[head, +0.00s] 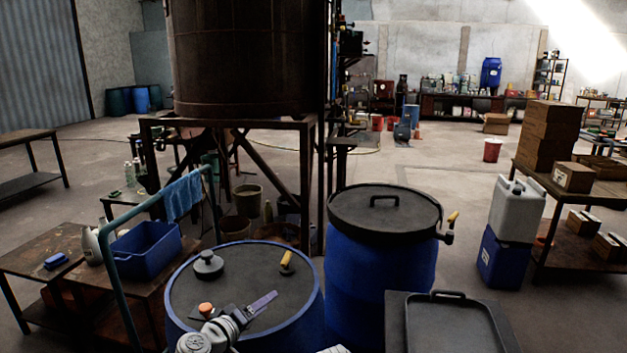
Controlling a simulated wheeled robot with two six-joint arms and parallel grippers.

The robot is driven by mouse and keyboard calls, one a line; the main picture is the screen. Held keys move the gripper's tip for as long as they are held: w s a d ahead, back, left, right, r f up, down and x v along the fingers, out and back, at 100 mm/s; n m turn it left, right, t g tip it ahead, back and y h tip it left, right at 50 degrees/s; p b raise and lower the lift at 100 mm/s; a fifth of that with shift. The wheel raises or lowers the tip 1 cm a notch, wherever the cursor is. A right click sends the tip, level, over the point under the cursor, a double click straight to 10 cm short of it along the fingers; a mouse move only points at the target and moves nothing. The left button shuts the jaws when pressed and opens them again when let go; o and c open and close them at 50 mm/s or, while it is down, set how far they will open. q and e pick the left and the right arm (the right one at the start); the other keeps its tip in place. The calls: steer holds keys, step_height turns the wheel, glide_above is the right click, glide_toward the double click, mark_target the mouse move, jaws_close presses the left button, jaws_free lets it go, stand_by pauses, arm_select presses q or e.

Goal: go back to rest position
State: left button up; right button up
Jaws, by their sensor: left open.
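My left gripper (243,303) is at the bottom of the head view, over the near part of a blue drum's dark top (237,282). Its jaws are open, and I see nothing between them. A dark knobbed cap (208,264) and a yellow-handled piece (287,261) are on the drum top, apart from the gripper. A small orange-topped item (206,308) shows just left of the gripper; whether they touch I cannot tell. My right gripper is not in view.
A second blue drum (380,265) with a handled black lid (384,208) stands to the right. A dark tray (455,325) is at the front right. A green rail (122,280) and a blue bin (146,252) are left. Open floor lies behind right.

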arm_select(q)
steer(key=s+d+f+m+g+p, duration=0.1)
steer(key=s+d+m+g+p, duration=0.5)
steer(key=s+d+g+p, duration=0.4)
steer(key=s+a+r+m+g+y+p, duration=0.1)
steer(key=s+a+g+y+p, duration=0.1)
steer(key=s+y+p, duration=0.2)
steer(key=s+a+r+m+g+y+p, duration=0.1)
steer(key=s+m+g+y+p, duration=0.1)
steer(key=s+y+p, duration=0.2)
steer(key=s+y, duration=0.1)
steer(key=s, duration=0.2)
steer(key=shift+a+r+m, duration=0.3)
steer(key=shift+a, duration=0.05)
